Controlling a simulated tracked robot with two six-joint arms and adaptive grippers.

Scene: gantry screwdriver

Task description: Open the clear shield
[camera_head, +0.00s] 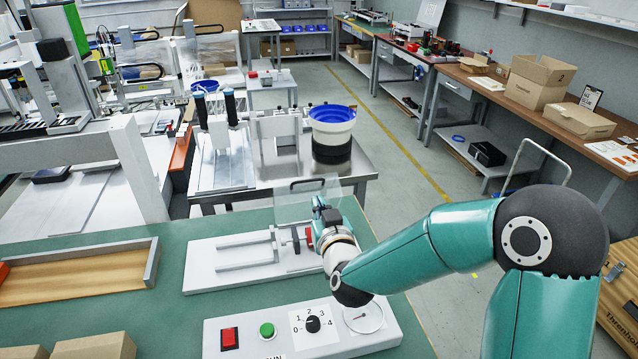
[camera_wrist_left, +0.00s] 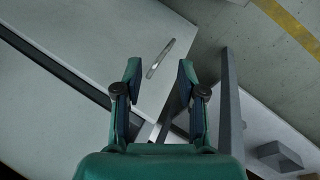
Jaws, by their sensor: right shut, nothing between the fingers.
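The clear shield (camera_head: 290,205) is a see-through panel with a dark handle (camera_head: 308,183) along its top edge. It stands over the far side of the white fixture plate (camera_head: 205,275), and its exact tilt is hard to tell. My right gripper (camera_head: 319,204) is shut and empty, close to the shield's right part and below the handle. I cannot tell whether it touches the shield. My left gripper (camera_wrist_left: 160,75) is out of the head view. In the left wrist view its fingers are apart with nothing held, over a pale surface with a thin silvery piece.
A white control panel (camera_head: 270,352) with a red button, a green button, a dial and a gauge lies in front. A wooden tray (camera_head: 75,282) is at left. A red block (camera_head: 309,238) is on the fixture. A bench with a blue bowl (camera_head: 332,113) stands behind.

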